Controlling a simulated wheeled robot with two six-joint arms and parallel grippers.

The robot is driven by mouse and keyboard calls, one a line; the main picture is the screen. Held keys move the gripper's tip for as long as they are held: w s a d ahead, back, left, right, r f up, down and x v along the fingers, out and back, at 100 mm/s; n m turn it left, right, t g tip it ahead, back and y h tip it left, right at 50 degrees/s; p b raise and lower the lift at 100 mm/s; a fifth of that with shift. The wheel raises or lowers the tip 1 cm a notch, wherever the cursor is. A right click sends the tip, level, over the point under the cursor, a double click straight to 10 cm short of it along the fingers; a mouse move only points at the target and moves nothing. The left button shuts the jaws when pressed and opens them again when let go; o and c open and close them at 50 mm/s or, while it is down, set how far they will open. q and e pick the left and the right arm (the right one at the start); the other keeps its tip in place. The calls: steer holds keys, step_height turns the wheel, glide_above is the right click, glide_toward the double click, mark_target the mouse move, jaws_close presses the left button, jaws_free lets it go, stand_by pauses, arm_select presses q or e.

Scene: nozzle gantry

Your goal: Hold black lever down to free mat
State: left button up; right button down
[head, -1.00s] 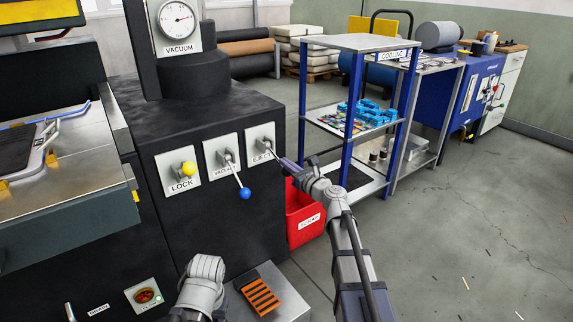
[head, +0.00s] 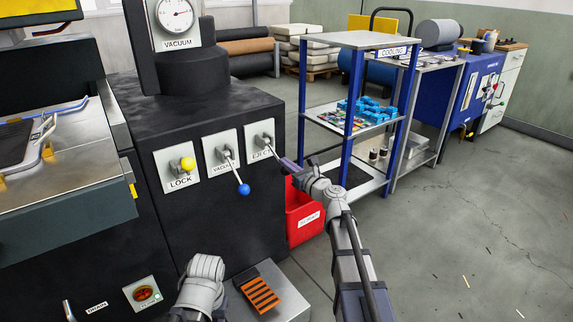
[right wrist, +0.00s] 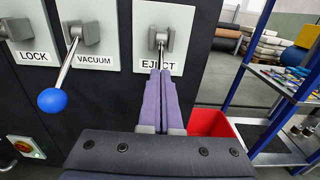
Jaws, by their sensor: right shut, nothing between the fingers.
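The EJECT lever is on the rightmost white plate (head: 261,138) of the black machine. Its metal stalk (right wrist: 161,52) points down towards my right gripper in the right wrist view. Its end is hidden behind the fingers, so no black knob shows. My right gripper (head: 284,162) is shut, with its purple fingers (right wrist: 164,84) together and nothing between them. The fingertips are at the lever; I cannot tell whether they touch it. A dark flat piece (head: 14,143) lies on the press at the far left; I cannot tell if it is the mat. My left gripper's fingers are out of view.
A yellow-knobbed LOCK lever (head: 187,164) and a blue-knobbed VACUUM lever (head: 244,189) sit left of EJECT. A red bin (head: 303,213) stands below right, beside the blue COOLING rack (head: 358,40). A grey step with an orange pedal (head: 260,294) is on the floor. Floor at right is open.

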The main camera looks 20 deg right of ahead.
stand_by(0.4)
steer(key=v, duration=1)
stand_by(0.6)
stand_by(0.3)
steer(key=s+a+f+n+g+y, duration=0.1)
steer(key=s+a+f+n+g, duration=0.6)
steer(key=a+n, duration=0.45)
steer(key=s+a+f+n+g, duration=0.6)
steer(key=a+f+n, duration=0.3)
steer(key=a+n, duration=0.25)
steer(key=s+d+f+n+g+h, duration=0.2)
steer(key=s+f+n+g+h, duration=0.3)
steer(key=s+n+h, duration=0.6)
step_height(320, 180, up, 33)
steer(key=s+n+y+p, duration=0.1)
steer(key=s+y+p, duration=0.1)
steer(key=p, duration=3.1)
steer(key=shift+d+n+t+y+p, duration=0.25)
steer(key=shift+n+t+y+p, duration=0.05)
steer(key=shift+n+t+p, duration=0.1)
